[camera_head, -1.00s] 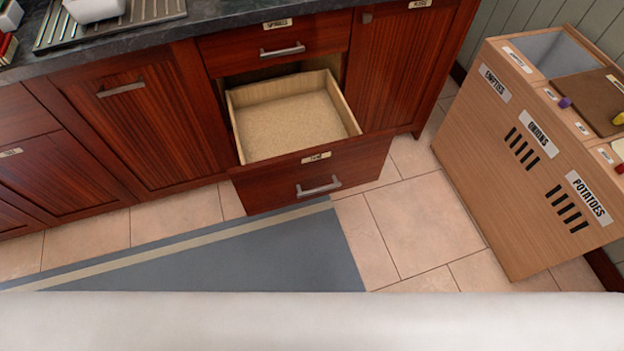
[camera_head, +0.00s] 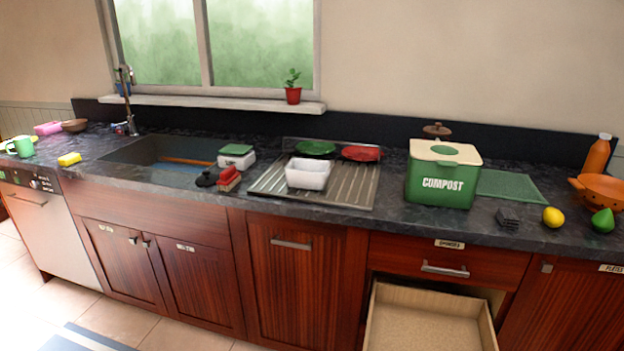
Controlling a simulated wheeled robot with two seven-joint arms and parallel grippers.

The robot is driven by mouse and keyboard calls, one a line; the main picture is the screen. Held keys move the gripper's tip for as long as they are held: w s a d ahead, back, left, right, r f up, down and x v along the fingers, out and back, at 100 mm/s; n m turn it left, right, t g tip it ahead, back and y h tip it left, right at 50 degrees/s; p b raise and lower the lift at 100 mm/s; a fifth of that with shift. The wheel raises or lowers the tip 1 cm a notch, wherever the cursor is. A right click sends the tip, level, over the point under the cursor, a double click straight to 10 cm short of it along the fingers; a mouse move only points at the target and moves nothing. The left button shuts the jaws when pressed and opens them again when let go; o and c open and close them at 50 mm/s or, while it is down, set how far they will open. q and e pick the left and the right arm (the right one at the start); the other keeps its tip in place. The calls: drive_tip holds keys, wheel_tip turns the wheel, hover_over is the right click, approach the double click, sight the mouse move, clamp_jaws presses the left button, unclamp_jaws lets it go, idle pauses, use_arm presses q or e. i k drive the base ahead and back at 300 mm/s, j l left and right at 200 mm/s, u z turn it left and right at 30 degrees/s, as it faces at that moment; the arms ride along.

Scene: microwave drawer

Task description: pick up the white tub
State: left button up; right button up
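A white tub (camera_head: 308,174), open at the top and seemingly empty, sits on the metal draining board (camera_head: 330,194) on the counter. A second white tub with a green lid (camera_head: 237,156) stands to its left, by the sink's right edge. Neither of my grippers shows in the head view.
A green compost bin (camera_head: 442,175) stands right of the draining board. A green plate (camera_head: 315,148) and a red one (camera_head: 361,153) are behind the tub. A black lid (camera_head: 207,179) and a red brush (camera_head: 229,179) lie left of it. An open drawer (camera_head: 428,330) juts out below.

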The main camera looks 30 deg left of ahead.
sight(313, 174)
drive_tip(key=u, duration=1.45)
drive_tip(key=i, duration=0.1)
drive_tip(key=j, duration=0.05)
